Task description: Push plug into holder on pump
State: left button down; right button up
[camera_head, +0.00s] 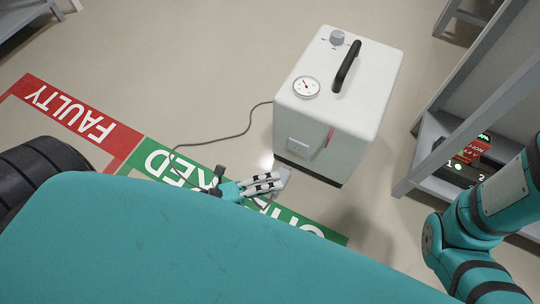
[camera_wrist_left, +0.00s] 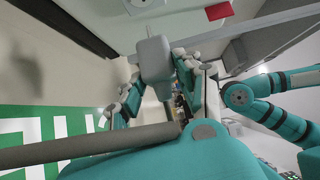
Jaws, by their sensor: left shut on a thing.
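The white pump (camera_head: 335,90) stands upright on the floor in the head view. Its holder (camera_head: 298,146) is a small pale box on the front face, and part of it shows at the top of the left wrist view (camera_wrist_left: 142,4). My left gripper (camera_head: 266,184) is shut on the grey plug (camera_head: 285,179), low in front of the pump. In the left wrist view the plug (camera_wrist_left: 155,58) sits between the fingers, pointing toward the holder, with a visible gap. My right arm is at the right; its gripper is out of view.
A cable (camera_head: 225,138) runs from the pump's left side across the floor. A red strip (camera_head: 329,136) is right of the holder. The floor has a red FAULTY zone (camera_head: 70,118) and a green zone (camera_head: 165,155). A shelf (camera_head: 425,130) with a dark device (camera_head: 468,165) stands right.

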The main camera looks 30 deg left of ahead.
aim_at(280, 169)
pick_arm(q)
jog(key=shift+w+b, duration=0.55)
jog(key=shift+w, duration=1.85)
jog(key=shift+s, duration=0.1)
jog(key=shift+w, duration=0.2)
jog(key=shift+w, duration=1.25)
jog(key=c, duration=0.8)
grip_release()
jog(key=shift+d, duration=0.1)
